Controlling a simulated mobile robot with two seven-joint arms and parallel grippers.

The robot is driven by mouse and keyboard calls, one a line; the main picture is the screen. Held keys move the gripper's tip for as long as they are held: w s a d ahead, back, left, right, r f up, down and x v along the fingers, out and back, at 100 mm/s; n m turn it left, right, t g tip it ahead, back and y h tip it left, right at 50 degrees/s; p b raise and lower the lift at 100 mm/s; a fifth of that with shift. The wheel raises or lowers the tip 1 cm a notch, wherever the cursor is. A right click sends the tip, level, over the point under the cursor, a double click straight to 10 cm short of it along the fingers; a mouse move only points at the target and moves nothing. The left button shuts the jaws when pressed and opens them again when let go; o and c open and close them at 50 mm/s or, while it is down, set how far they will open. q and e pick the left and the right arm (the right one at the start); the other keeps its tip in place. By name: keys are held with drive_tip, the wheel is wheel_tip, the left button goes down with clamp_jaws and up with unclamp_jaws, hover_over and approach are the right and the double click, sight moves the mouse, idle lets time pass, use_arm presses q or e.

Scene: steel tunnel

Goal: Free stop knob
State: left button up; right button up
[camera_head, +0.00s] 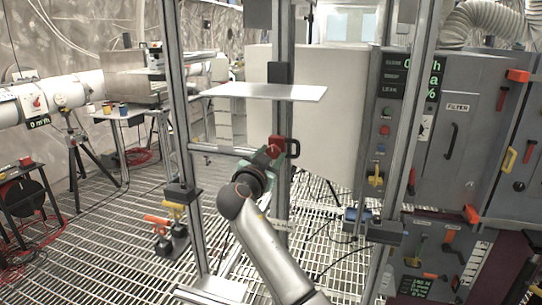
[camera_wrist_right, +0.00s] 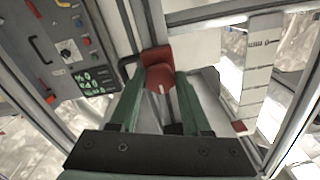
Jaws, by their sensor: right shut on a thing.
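The red stop knob (camera_wrist_right: 158,78) shows between my fingers in the right wrist view, with a short white mark on its face and a red block (camera_wrist_right: 156,54) right behind it. In the head view the red housing (camera_head: 278,144) sits on the middle metal post, beside a dark handle-like loop. My right gripper (camera_head: 268,155), with green fingers, reaches up to it from below and is shut on the knob. One finger lies on each side of it in the wrist view. The fingers partly hide the knob in the head view. My left gripper is not in view.
A white shelf plate (camera_head: 265,92) juts out above the knob. Metal frame posts (camera_head: 180,120) stand left and right of my arm. A grey control panel (camera_head: 455,140) with switches and handles is at the right.

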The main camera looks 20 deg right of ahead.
clamp_jaws()
